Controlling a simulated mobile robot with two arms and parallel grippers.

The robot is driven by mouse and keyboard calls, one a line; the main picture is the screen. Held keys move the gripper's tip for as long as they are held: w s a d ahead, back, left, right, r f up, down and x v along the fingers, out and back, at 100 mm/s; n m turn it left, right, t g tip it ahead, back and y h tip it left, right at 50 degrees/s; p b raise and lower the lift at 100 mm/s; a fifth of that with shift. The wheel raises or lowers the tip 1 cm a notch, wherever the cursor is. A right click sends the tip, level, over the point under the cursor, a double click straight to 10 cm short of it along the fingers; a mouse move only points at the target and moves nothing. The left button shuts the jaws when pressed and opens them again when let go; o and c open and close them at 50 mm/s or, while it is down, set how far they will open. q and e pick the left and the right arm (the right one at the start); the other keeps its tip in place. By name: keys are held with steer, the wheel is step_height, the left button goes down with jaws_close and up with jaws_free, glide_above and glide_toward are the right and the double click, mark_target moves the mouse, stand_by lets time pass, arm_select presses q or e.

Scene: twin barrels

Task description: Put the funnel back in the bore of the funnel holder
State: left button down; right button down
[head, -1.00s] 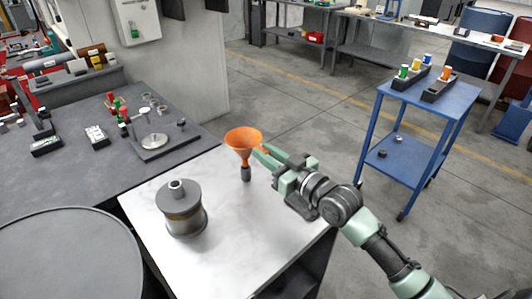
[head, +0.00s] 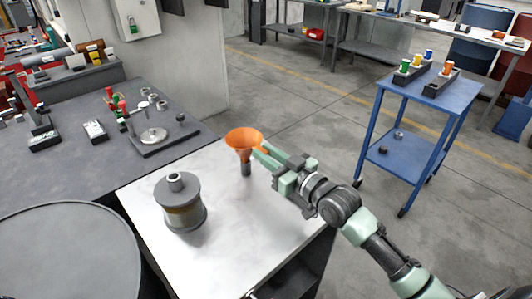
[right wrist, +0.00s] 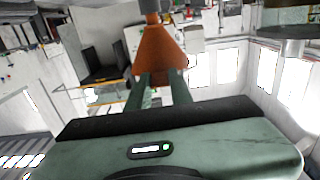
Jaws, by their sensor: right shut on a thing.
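The orange funnel (head: 243,138) is upright, wide mouth up, at the far right part of the pale table. My right gripper (head: 262,155) is shut on its side; the wrist view also shows the funnel (right wrist: 158,52) between the fingers. A short dark grey cylinder (head: 246,169) shows directly under the orange cone; I cannot tell whether it is the funnel's spout or a separate piece. A grey flanged cylinder (head: 182,215) with a short upright tube on top, apparently the funnel holder, stands left of the funnel, apart from it. My left gripper is not in view.
The pale table (head: 240,225) is otherwise bare. A large dark drum (head: 65,255) stands at the lower left. A dark bench (head: 70,175) with small parts adjoins on the left. A blue cart (head: 440,95) stands apart at the right.

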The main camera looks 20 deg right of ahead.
steer(key=shift+f+b, duration=0.45)
steer(key=shift+f, duration=0.3)
steer(key=c, duration=1.2)
jaws_free()
steer(key=shift+b+v, duration=0.45)
steer(key=shift+v, duration=3.45)
steer(key=shift+s, duration=0.1)
